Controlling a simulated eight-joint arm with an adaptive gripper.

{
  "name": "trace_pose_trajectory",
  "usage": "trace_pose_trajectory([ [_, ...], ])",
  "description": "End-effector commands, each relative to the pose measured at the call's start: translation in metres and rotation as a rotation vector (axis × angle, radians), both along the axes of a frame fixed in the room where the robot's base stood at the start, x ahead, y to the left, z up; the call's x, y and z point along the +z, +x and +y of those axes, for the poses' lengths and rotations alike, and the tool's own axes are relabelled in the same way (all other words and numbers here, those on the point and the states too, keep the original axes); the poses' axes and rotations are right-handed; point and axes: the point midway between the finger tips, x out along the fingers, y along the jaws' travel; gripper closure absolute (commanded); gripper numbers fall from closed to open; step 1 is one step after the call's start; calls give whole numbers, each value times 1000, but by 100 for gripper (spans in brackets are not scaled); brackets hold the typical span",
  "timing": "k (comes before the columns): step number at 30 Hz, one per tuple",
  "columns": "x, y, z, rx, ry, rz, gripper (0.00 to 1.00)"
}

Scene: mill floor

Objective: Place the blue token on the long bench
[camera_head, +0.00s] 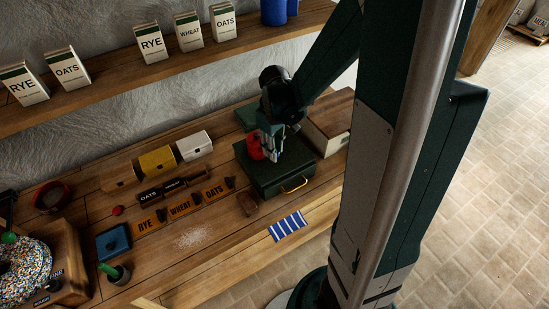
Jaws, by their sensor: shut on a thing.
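My gripper (271,155) points down over the dark green case (283,176) with a brass handle, on the right part of the long wooden bench (225,240). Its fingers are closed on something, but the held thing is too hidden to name. A red thing (254,146) shows right at the left side of the fingers; I cannot tell whether it touches them. I cannot make out a blue token anywhere. A small red round piece (117,210) lies on the left part of the bench.
A wooden box (330,122) stands right of the case. Orange labelled blocks (181,208), a blue box (113,242) and a striped cloth (287,226) are on the bench. A shelf (115,88) with grain packets runs above. Bare wood shows around the pale spill (190,238).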

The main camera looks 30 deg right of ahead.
Motion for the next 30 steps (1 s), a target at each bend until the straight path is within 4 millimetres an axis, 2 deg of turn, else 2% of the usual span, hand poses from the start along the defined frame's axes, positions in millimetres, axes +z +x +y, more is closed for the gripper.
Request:
trace_pose_trajectory([
  [5,-10,0,0,0,0,0,85],
  [20,-14,0,0,0,0,0,85],
  [30,-41,1,0,0,0,0,85],
])
